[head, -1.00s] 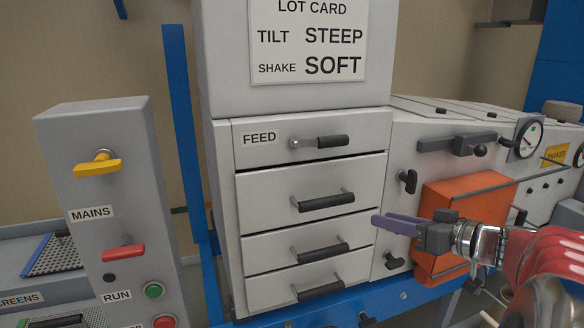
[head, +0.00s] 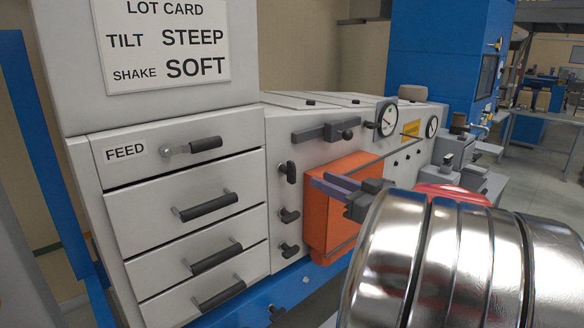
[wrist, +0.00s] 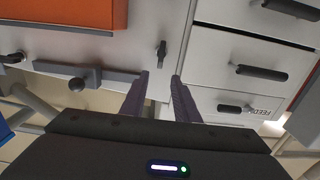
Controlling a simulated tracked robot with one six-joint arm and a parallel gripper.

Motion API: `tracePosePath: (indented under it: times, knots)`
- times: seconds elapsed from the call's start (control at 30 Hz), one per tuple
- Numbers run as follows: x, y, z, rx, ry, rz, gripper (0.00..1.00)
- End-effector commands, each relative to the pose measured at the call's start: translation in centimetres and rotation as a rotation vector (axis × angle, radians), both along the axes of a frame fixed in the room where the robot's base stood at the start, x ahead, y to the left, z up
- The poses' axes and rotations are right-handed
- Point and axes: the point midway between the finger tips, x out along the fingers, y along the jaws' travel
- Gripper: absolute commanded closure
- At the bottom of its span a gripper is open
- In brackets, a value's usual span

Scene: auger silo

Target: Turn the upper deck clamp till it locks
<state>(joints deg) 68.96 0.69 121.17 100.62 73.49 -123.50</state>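The upper deck clamp (head: 290,173) is a black T-shaped handle on the grey machine face, right of the drawers. Its bar stands roughly upright.
The orange box (head: 330,215) juts out right of the clamps. A dark slide bar with a knob (head: 325,132) is above them. FEED drawers with black handles (head: 208,206) stand to the left. A blue rail (head: 290,290) runs below.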

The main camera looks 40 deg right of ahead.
Motion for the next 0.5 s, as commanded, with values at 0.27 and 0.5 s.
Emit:
tracePosePath:
  times: [0.27,0.5]
  knots:
    - [3.5,0.2,0.0,0.001,0.000,0.003,0.72]
    - [7.0,0.3,0.0,0.001,0.000,0.004,0.72]
